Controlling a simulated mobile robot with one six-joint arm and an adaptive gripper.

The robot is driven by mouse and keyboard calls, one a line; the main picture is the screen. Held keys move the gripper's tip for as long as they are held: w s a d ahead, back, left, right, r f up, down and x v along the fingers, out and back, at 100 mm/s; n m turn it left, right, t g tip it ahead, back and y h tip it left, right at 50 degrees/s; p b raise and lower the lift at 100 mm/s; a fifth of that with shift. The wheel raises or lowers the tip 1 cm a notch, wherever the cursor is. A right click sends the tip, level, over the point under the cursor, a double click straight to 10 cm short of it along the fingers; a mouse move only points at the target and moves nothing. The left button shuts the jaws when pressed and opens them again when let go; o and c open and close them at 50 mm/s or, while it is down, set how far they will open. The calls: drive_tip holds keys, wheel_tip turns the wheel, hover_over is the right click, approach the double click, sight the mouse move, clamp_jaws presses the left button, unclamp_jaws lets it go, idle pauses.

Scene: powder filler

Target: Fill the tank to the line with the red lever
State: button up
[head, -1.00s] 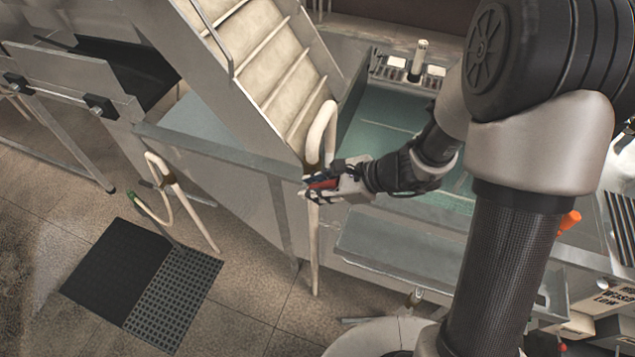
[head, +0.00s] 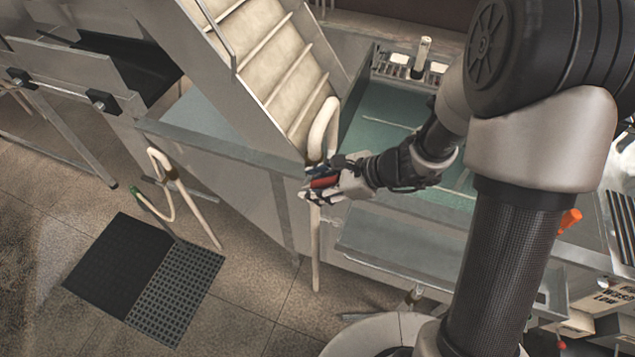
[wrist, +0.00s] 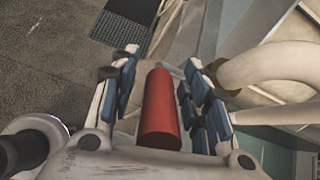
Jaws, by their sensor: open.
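The red lever (head: 325,182) is a short red cylinder beside the pale pipe at the foot of the conveyor. It also shows in the wrist view (wrist: 160,112), lying between my fingers. My gripper (head: 312,184) is open around the lever, with its blue-padded fingers (wrist: 160,68) on either side. Gaps show between the lever and both rows of pads. The tank (head: 352,92) holds greenish water. A pale line (head: 392,124) shows in it, but I cannot tell whether it is the fill line. My arm hides part of the tank.
The pale bent pipe (head: 322,130) rises close beside my gripper and also shows in the wrist view (wrist: 265,65). The sloped conveyor (head: 275,75) stands behind. A black mat (head: 145,275) lies on open floor at the lower left. An orange handle (head: 570,219) is at the right.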

drive_tip(key=shift+d+r, duration=0.1)
drive_tip(key=v, duration=1.2)
